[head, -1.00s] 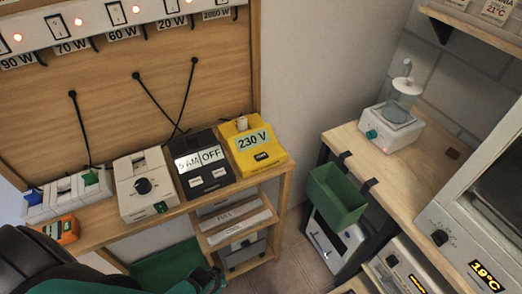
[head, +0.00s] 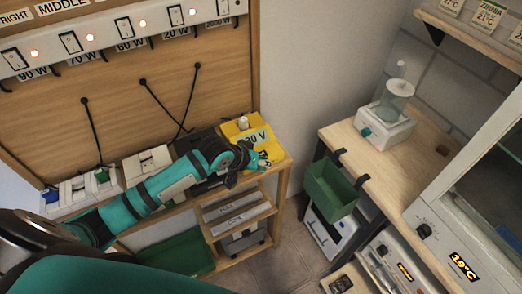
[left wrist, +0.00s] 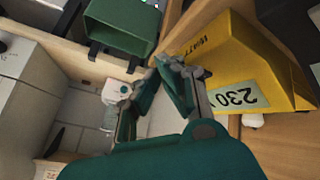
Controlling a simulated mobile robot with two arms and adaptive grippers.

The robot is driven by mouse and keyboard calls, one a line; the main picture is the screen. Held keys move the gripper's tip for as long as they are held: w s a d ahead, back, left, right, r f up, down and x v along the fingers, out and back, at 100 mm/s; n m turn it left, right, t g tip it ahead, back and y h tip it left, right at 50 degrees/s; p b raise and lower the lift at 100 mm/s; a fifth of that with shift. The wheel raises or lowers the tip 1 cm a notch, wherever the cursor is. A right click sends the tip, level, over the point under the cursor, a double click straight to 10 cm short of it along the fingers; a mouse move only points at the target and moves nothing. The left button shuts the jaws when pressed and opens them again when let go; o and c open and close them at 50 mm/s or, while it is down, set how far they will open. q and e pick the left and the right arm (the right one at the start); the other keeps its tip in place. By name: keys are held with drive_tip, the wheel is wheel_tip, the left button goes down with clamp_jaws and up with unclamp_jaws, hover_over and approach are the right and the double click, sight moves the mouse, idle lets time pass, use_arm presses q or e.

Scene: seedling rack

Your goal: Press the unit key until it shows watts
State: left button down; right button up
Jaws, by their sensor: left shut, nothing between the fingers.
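The yellow meter (head: 236,129) stands at the right end of the wooden bench, with a white knob on top. Its pale display reads 230 V, partly covered by my arm in the head view. My left gripper (head: 264,157) is at the meter's front right, shut and empty. In the left wrist view its fingertips (left wrist: 158,72) are beside the yellow meter (left wrist: 238,58), near its WATT lettering; I cannot tell whether they touch it. I cannot make out the unit key. My right gripper is out of view.
A black timer box (head: 190,143) and a white dial box (head: 147,163) stand left of the meter, partly behind my arm. A green bin (head: 331,190) hangs from the right-hand bench (head: 385,172). Floor shows between the benches.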

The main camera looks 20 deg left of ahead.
use_arm(q)
drive_tip(key=w+a+r+n, duration=0.1)
drive_tip(key=w+a+r, duration=0.1)
drive_tip(key=r, duration=0.3)
drive_tip(key=w+a+r+n, duration=0.1)
drive_tip(key=w+r, duration=0.2)
drive_tip(key=r, duration=0.2)
drive_tip(key=shift+w+a+t+p, duration=0.35)
drive_tip(key=shift+w+t+p, duration=0.05)
drive_tip(key=shift+f, duration=0.1)
wheel_tip(320, 180, down, 6)
drive_tip(key=b, duration=0.7)
drive_tip(key=shift+f+b, duration=0.2)
drive_tip(key=shift+b, duration=0.2)
drive_tip(key=shift+f+b, duration=0.35)
drive_tip(key=shift+f, duration=0.8)
drive_tip(key=shift+f, duration=0.2)
